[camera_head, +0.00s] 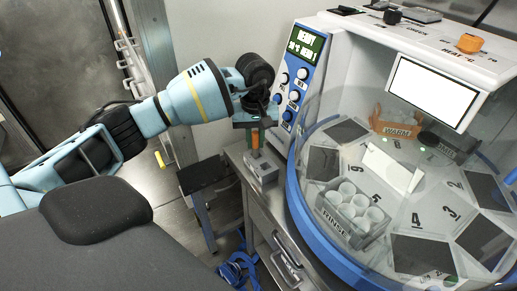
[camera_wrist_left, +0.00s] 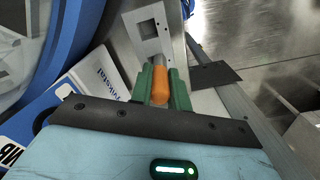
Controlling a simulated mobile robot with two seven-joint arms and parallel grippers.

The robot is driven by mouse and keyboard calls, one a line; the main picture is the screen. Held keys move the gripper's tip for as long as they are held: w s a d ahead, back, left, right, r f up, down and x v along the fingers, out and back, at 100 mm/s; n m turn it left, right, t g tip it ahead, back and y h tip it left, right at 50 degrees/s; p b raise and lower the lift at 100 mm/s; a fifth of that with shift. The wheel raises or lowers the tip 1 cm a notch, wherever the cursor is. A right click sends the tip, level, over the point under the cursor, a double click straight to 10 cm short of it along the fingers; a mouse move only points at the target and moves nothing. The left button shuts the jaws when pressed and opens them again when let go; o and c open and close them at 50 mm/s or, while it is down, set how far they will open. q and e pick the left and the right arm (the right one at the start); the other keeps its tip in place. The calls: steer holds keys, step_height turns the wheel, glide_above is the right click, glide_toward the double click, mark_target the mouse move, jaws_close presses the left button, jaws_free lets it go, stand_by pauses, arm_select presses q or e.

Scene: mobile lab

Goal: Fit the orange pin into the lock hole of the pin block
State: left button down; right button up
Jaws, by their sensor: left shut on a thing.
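The pin block (camera_head: 262,172) is a small grey block on the cabinet top near its left corner. In the left wrist view the pin block (camera_wrist_left: 170,42) shows a dark square opening in its grey face. My left gripper (camera_head: 253,124) is above the block, pointing down, with green fingers. In the left wrist view my left gripper (camera_wrist_left: 160,80) is shut on the orange pin (camera_wrist_left: 160,88), whose grey shaft points toward the block. The orange pin (camera_head: 255,138) hangs upright above the block in the head view. Whether its tip touches the block, I cannot tell. My right gripper is not in view.
The blue-and-white machine with a control panel (camera_head: 296,75) and a clear dome stands close to the right of the gripper. Under the dome are a rinse rack (camera_head: 347,228) and an orange warm rack (camera_head: 397,124). A dark stool (camera_head: 203,174) stands left of the cabinet.

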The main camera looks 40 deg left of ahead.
mark_target(256, 147)
arm_select(q)
steer(key=shift+w+a, duration=0.1)
steer(key=shift+w, duration=0.25)
step_height(256, 147, down, 4)
steer(key=shift+r+b, duration=0.25)
steer(key=shift+b, duration=0.85)
steer(key=shift+f, duration=0.1)
steer(key=c, duration=1.3)
jaws_free()
steer(key=shift+c, duration=0.2)
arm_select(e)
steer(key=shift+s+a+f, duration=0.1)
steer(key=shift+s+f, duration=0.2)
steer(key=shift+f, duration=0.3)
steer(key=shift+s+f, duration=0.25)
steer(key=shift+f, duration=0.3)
